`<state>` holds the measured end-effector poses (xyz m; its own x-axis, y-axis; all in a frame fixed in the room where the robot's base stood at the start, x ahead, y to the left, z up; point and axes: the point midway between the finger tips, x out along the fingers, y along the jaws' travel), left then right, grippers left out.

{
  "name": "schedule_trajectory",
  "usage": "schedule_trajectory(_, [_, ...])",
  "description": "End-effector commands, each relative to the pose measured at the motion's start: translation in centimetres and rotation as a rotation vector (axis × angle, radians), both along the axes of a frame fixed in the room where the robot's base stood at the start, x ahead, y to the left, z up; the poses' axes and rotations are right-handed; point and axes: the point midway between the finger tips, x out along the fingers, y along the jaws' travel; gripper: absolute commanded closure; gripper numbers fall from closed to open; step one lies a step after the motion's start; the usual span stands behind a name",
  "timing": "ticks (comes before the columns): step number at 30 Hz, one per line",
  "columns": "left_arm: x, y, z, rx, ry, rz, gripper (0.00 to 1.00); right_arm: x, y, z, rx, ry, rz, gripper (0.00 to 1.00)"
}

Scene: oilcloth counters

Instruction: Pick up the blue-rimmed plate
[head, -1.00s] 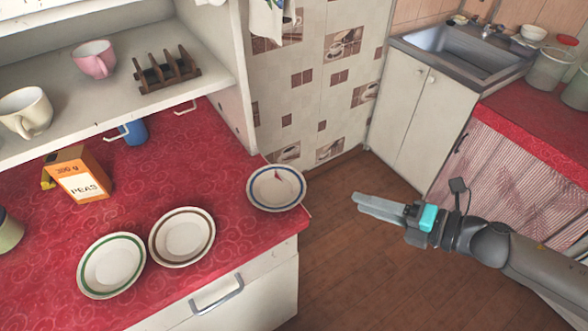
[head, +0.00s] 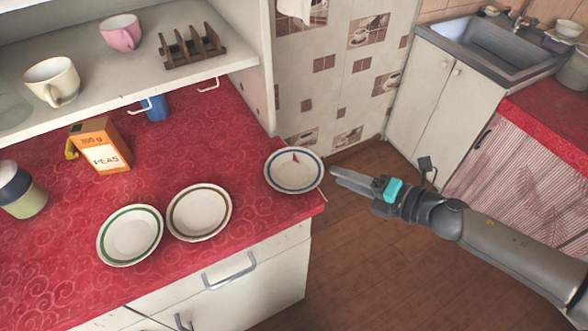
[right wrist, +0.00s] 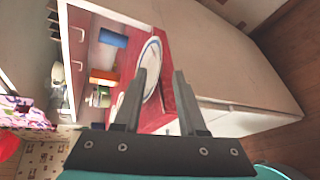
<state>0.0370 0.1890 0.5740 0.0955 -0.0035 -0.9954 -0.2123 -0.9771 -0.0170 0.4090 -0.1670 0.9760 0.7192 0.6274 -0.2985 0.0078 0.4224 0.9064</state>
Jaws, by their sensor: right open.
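The blue-rimmed plate (head: 292,176) is white with a blue ring and a small red mark. It lies at the right end of the red counter, by the edge. My right gripper (head: 335,174) is open and empty, just right of the plate, with its fingers pointing towards it. In the right wrist view the plate (right wrist: 153,55) shows between and beyond the open fingers (right wrist: 160,72), partly hidden by them. I see no contact. My left gripper is not in view.
A brown-rimmed plate (head: 199,213) and a green-rimmed plate (head: 130,236) lie left of it on the red counter (head: 60,265). A peas box (head: 100,147) stands further back, under a shelf (head: 100,80) with cups and a rack. Open floor (head: 370,260) lies right of the counter.

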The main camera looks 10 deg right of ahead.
Motion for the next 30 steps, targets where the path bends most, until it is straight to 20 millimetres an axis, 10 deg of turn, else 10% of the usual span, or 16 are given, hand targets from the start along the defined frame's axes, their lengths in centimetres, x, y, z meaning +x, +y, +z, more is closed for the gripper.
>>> schedule_trajectory(30, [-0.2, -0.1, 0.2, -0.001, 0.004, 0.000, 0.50, 4.4, 3.3, -1.9, 0.000, 0.000, 0.000, 0.60])
